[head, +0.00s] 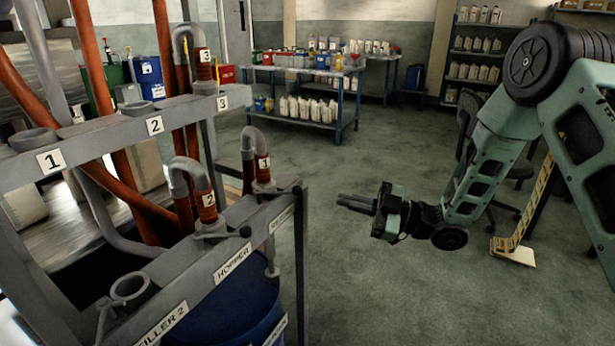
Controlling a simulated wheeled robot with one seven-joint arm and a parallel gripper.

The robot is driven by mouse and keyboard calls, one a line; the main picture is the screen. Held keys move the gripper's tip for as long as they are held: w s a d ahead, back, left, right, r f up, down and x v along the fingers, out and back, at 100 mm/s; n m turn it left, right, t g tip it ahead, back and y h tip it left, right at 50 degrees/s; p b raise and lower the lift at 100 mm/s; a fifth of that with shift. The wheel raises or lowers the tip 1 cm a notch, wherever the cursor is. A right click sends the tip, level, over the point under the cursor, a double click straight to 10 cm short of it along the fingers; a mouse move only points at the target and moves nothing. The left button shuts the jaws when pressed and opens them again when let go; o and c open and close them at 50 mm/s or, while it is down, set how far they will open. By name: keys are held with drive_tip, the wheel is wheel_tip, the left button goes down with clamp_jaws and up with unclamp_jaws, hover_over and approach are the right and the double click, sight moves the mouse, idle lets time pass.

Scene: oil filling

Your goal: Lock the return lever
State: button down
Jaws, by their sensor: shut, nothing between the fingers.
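My gripper (340,202) is shut and empty. It hangs in free air over the floor at centre right, its fingers pointing left toward the pipe rack and apart from it. No part carries a readable "return" label, so I cannot tell for certain which piece is the return lever. A small grey handle-like part (271,265) hangs under the front rail (235,240) near the couplings. A grey ring coupling with a clamp (131,288) sits on the rail at lower left. Hose ends numbered 1 (263,170) and 2 (208,205) stand in sockets on the rail.
The upper rack bar (110,137) bears numbers 1, 2 and 3, with a hose end 3 (203,65) plugged in. A blue drum (240,312) stands below the front rail. A bottle-laden bench (308,85) is at the back. The floor (360,270) around my gripper is clear.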

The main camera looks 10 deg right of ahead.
drive_tip(key=s+a+r+n+t+h+p, duration=0.3)
drive_tip(key=s+a+n+t+h+p, duration=0.25)
drive_tip(key=s+p, duration=0.55)
drive_tip(key=w+a+f+p, duration=0.1)
drive_tip(key=w+a+p, duration=0.3)
drive_tip(key=w, duration=0.7)
drive_tip(key=shift+w+a+f+g+p, duration=0.25)
drive_tip(key=shift+a+g+p, duration=0.15)
drive_tip(key=shift+p, duration=0.25)
drive_tip(key=shift+d, duration=0.1)
